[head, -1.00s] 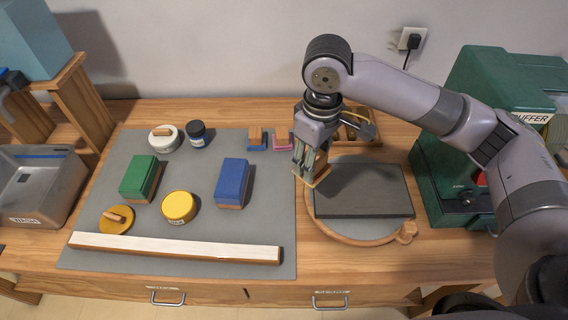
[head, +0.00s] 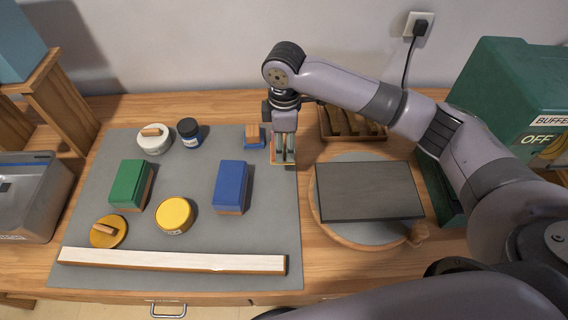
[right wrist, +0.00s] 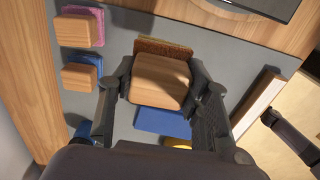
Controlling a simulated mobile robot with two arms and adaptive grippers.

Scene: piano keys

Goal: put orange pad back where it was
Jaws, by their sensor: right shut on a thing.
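My right gripper (head: 284,153) is shut on the orange pad (head: 283,163), a wooden block with an orange-brown face. It holds the pad over the right edge of the grey mat (head: 190,147). In the right wrist view the pad's wooden block (right wrist: 159,80) sits between the two fingers, its orange-brown edge (right wrist: 165,48) showing beyond it. A small blue pad with a wooden back (head: 253,136) lies left of the gripper. A pink pad (right wrist: 80,26) shows beside it in the right wrist view; the gripper hides it in the head view. My left gripper is out of view.
A blue block (head: 229,187), green block (head: 131,184), yellow tin (head: 174,215), white jar (head: 154,139), dark jar (head: 189,132) and long white strip (head: 170,261) lie on the mat. Right are a dark slab (head: 369,191) on a round board, a wooden tray (head: 350,124) and a green buffer (head: 520,90).

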